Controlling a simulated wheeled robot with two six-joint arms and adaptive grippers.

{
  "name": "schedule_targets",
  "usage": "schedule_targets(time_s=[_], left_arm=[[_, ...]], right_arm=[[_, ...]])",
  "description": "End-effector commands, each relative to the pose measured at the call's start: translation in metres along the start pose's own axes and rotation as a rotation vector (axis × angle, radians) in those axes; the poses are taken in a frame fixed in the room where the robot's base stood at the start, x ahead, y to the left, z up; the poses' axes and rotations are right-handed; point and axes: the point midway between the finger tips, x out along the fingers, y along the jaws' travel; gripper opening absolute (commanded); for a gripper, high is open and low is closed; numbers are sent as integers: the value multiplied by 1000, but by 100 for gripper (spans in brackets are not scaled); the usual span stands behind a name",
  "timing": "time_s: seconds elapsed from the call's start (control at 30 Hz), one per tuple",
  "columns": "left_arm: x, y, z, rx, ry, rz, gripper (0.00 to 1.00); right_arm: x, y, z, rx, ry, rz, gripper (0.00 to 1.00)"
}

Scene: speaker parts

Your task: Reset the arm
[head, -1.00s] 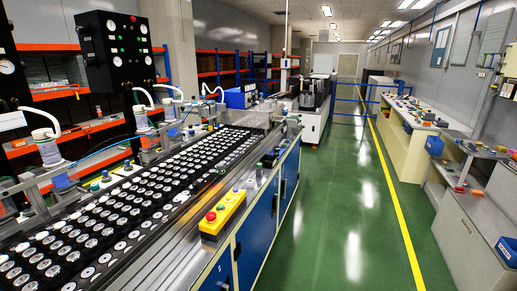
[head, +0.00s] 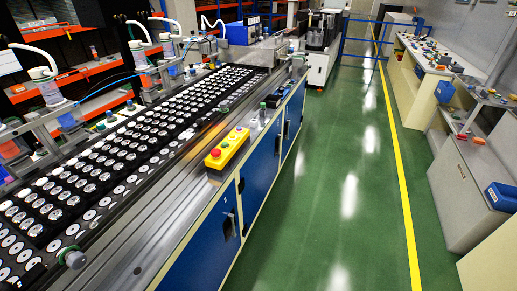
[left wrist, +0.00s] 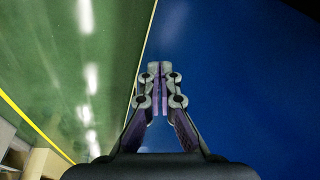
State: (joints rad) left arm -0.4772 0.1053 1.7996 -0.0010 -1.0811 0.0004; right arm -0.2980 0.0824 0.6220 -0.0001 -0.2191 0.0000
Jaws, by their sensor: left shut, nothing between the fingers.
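My left gripper (left wrist: 153,90) shows in the left wrist view with its two fingertips together and nothing between them. Behind it are a plain blue surface on the right and the green floor (left wrist: 55,45) on the left. Neither gripper shows in the head view. The head view holds the workbench line (head: 190,196) with a black tray (head: 46,208) of several rows of round silver and white speaker parts. My right gripper is in neither view.
A yellow control box (head: 228,149) with coloured buttons sits on the bench's edge. Blue cabinet doors (head: 262,160) are below it. A green aisle (head: 325,200) with a yellow line (head: 405,200) is clear. Cream side benches (head: 410,80) and a blue bin (head: 501,196) stand right.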

Motion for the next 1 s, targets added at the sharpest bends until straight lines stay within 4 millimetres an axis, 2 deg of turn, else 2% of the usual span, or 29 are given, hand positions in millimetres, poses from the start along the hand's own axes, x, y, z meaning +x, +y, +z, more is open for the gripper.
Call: schedule_targets(time_s=[0.03, 0.1, 0.17, 0.23, 0.3, 0.4, 0.5, 0.63, 1.0], left_arm=[[28, 0, 19, -3, -23, 1, 0], [67, 1, 50, -7, -46, 3, 0], [99, 2, 82, -11, -64, 4, 0], [128, 4, 123, -16, -86, 6, 0], [148, 7, 163, -20, -104, 9, 0], [164, 10, 210, -24, -123, 11, 0], [169, 13, 242, -26, -136, 13, 0], [171, 14, 258, -28, -140, 14, 0], [170, 14, 260, -27, -142, 14, 0]], right_arm=[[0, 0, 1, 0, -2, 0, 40], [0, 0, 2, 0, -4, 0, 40], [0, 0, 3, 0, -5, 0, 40], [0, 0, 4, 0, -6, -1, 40], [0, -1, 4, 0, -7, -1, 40], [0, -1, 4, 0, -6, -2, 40], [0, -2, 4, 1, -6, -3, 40], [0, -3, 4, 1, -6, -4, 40], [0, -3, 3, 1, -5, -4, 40]])
